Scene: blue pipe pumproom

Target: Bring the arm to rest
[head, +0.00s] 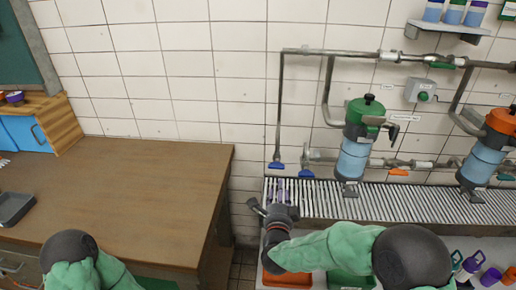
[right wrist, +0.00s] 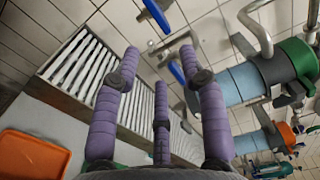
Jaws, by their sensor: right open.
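My right arm (head: 335,248), in a green sleeve, reaches in from the bottom right of the head view. My right gripper (head: 280,194) is over the left end of the slatted rack. In the right wrist view its purple fingers (right wrist: 160,70) are spread apart with nothing between them. The gripper is open and empty. Part of my left arm (head: 80,262) shows at the bottom left of the head view, over the wooden bench's front edge. My left gripper is out of view.
A wooden bench (head: 130,180) fills the left, with a grey tray (head: 14,207) on it. The slatted rack (head: 400,204) runs along the wall under a green-topped filter (head: 359,140) and an orange-topped filter (head: 489,148). An orange tray (head: 287,280) and several bottles sit below.

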